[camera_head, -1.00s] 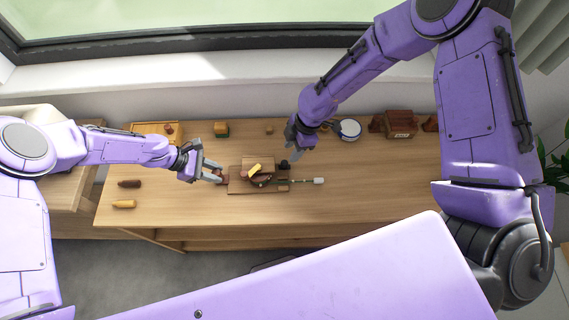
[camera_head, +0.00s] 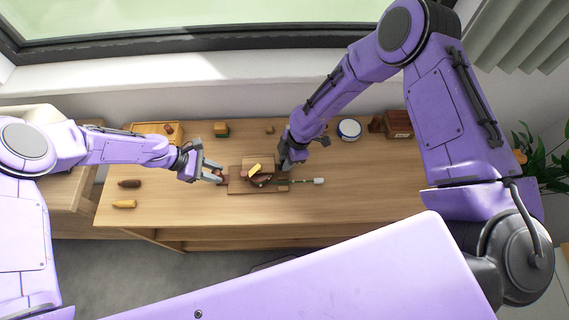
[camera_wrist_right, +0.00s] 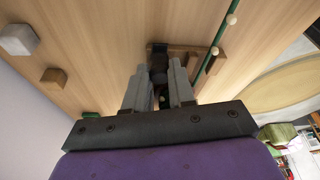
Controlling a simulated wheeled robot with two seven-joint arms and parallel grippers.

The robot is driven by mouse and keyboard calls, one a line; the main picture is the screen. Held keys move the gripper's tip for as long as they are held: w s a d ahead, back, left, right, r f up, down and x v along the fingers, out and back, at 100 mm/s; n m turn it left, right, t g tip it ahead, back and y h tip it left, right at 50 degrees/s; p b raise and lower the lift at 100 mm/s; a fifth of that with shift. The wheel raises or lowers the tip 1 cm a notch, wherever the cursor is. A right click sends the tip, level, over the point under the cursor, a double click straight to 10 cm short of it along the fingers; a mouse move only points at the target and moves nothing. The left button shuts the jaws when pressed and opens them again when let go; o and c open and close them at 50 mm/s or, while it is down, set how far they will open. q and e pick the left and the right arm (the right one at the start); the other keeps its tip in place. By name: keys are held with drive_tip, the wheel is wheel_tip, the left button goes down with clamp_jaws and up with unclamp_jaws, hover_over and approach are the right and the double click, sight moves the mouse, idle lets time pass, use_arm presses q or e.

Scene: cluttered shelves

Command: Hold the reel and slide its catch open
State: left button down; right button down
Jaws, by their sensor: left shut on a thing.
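The reel (camera_head: 261,181), a dark brown rounded part with a yellow piece on top, sits on a wooden board (camera_head: 238,186) at the middle of the table. My left gripper (camera_head: 218,174) is at the board's left end, shut on a small reddish-brown part there. My right gripper (camera_head: 286,167) is low at the board's right end and hides part of it. In the right wrist view my right gripper's fingers (camera_wrist_right: 160,92) are apart, with a dark knob (camera_wrist_right: 159,68) between and beyond their tips. I cannot tell whether they touch it. The catch is not clearly visible.
A green rod with a white end (camera_head: 318,181) extends right from the reel. A round white-topped tin (camera_head: 349,129), a brown box (camera_head: 399,123) and small blocks (camera_head: 221,129) stand at the back. Two small items (camera_head: 125,204) lie front left. The table's front right is clear.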

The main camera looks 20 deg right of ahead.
drive_tip(key=shift+d, duration=0.15)
drive_tip(key=shift+s+d, duration=0.25)
drive_tip(key=shift+d, duration=0.75)
drive_tip(key=c, duration=0.9)
unclamp_jaws()
drive_tip(key=shift+s, duration=0.1)
drive_tip(key=v, duration=1.2)
